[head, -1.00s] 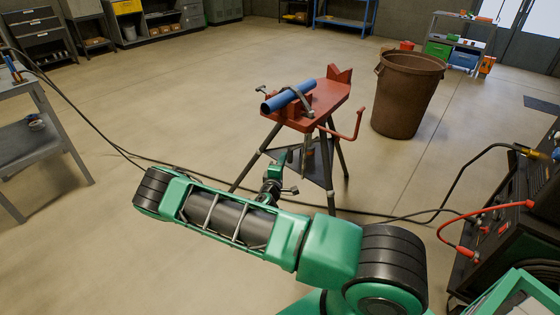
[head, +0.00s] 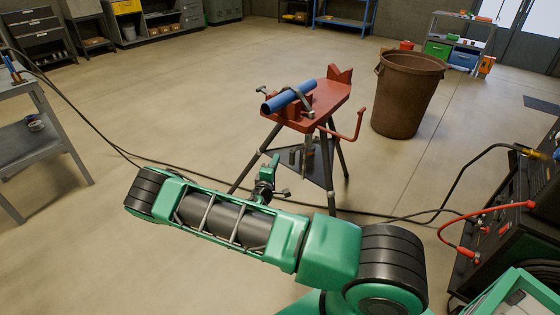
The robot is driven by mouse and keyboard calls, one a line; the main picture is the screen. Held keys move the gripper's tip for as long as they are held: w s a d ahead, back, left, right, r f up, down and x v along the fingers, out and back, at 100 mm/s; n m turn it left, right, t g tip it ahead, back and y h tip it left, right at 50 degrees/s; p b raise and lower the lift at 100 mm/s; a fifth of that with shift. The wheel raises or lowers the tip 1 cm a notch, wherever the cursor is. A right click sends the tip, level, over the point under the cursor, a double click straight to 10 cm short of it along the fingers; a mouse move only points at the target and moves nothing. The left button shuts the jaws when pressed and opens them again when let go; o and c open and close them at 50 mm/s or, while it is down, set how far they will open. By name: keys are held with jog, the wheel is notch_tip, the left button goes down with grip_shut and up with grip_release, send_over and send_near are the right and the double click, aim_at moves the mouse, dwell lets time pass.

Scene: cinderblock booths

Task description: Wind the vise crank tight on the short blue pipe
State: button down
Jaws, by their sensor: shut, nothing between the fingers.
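A short blue pipe (head: 283,98) lies tilted across the vise, under a dark grey strap. The red vise (head: 325,102) sits on top of a dark tripod stand. A red bent crank arm (head: 357,126) juts from the vise's right side. A small grey T-shaped handle (head: 261,89) shows at the left, by the pipe. I cannot tell which of the two tightens the vise. My gripper (head: 275,160) is shut and empty, at the end of my green arm. In the picture it is below and left of the vise, apart from pipe and crank. Its fingertips are too small to see clearly.
The stand's legs (head: 340,158) spread around a dark lower tray. A brown bin (head: 406,92) stands to the right. Cables (head: 110,140) run along the floor. A dark machine (head: 510,215) with red leads is near right, and a grey bench (head: 40,142) is at left.

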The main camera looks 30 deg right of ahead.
jog(key=s+d+v, duration=0.1)
jog(key=v, duration=0.7)
jog(key=s+d+f+m+g+y, duration=0.3)
jog(key=s+d+f+m+g, duration=0.1)
jog(key=s+d+m+g, duration=0.25)
jog(key=s+d+f+m+g+y, duration=0.3)
jog(key=s+d+f+m+g, duration=0.15)
jog(key=s+d+m, duration=0.25)
jog(key=w+r+m+t+y, duration=0.2)
jog(key=r+m+t+y, duration=0.1)
jog(key=r, duration=0.7)
jog(key=w+r+m+t+y, duration=0.2)
jog(key=r+m+t+y, duration=0.1)
jog(key=r, duration=0.6)
jog(key=w+a+f, duration=0.1)
jog(key=w+f, duration=0.6)
jog(key=w, duration=0.3)
jog(key=shift+a+f, duration=0.2)
